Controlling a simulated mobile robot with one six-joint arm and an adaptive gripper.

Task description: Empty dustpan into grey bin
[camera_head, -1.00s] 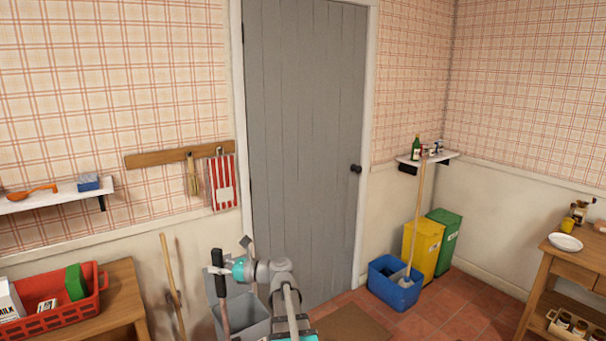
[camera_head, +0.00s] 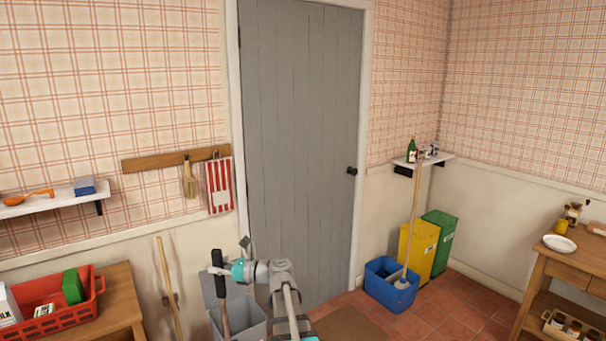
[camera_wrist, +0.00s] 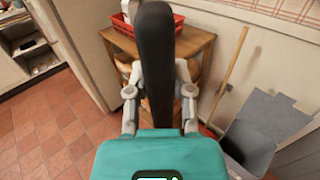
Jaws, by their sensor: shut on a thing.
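My gripper (camera_head: 223,271) is shut on the black handle (camera_head: 217,259) of a long-handled tool, which I take to be the dustpan. The handle stands upright, and a reddish-brown shaft runs down below it. The pan itself is out of view. In the wrist view the black handle (camera_wrist: 155,45) rises between the two fingers of my gripper (camera_wrist: 159,92). The grey bin (camera_head: 250,324) stands on the floor against the wall left of the door, behind and beside the shaft, with its lid raised. The bin also shows at the right of the wrist view (camera_wrist: 246,146).
A wooden broomstick (camera_head: 168,285) leans on the wall left of the bin. A wooden table (camera_head: 118,300) with a red crate (camera_head: 95,303) is at the left. A blue bucket (camera_head: 385,290) with a mop, a yellow bin (camera_head: 420,250) and a green bin (camera_head: 445,232) stand right of the door.

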